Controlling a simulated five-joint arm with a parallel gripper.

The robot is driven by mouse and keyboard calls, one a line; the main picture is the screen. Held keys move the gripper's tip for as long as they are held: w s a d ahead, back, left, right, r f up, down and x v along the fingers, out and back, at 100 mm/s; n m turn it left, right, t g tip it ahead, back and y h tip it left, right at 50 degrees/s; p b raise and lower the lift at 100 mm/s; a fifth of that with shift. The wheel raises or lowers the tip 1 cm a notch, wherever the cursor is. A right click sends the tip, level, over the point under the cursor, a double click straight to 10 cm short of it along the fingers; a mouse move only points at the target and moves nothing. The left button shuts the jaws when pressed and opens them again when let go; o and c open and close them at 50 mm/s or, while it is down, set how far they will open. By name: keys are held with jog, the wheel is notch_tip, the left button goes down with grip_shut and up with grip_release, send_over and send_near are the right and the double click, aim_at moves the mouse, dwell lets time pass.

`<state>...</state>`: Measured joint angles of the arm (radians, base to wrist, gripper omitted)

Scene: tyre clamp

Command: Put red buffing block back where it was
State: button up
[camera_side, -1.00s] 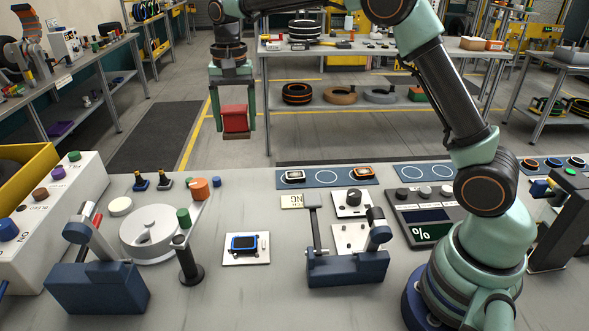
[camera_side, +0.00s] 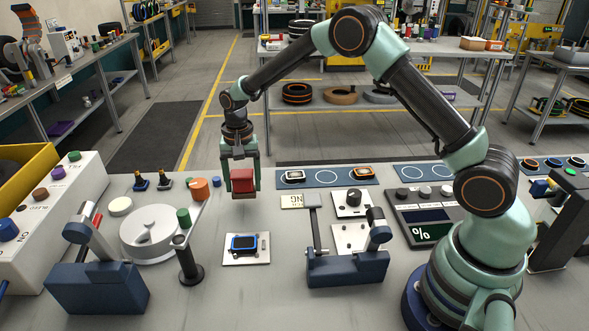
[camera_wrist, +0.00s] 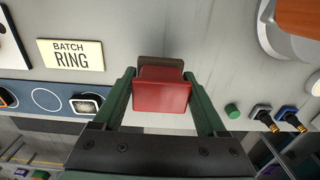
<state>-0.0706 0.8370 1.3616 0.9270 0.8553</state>
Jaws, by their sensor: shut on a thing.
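The red buffing block (camera_side: 243,181) is held between the fingers of my gripper (camera_side: 242,186), low over the far part of the grey bench. In the wrist view the block (camera_wrist: 161,95) sits between the two green fingers of my gripper (camera_wrist: 161,92), with a brown strip along one side of it. I cannot tell whether its underside touches the bench. No marked place for the block is clear in these frames.
To the right is a blue mat (camera_side: 327,177) with ring outlines and watch-like parts. A blue-framed part on a white plate (camera_side: 246,248) lies nearer. An orange cylinder (camera_side: 199,189) and a white round fixture (camera_side: 150,233) stand left.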

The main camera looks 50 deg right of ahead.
aim_at(244, 192)
jog(key=shift+f, duration=1.6)
jog(key=shift+f, duration=0.1)
jog(key=o, duration=1.2)
jog(key=shift+o, duration=0.2)
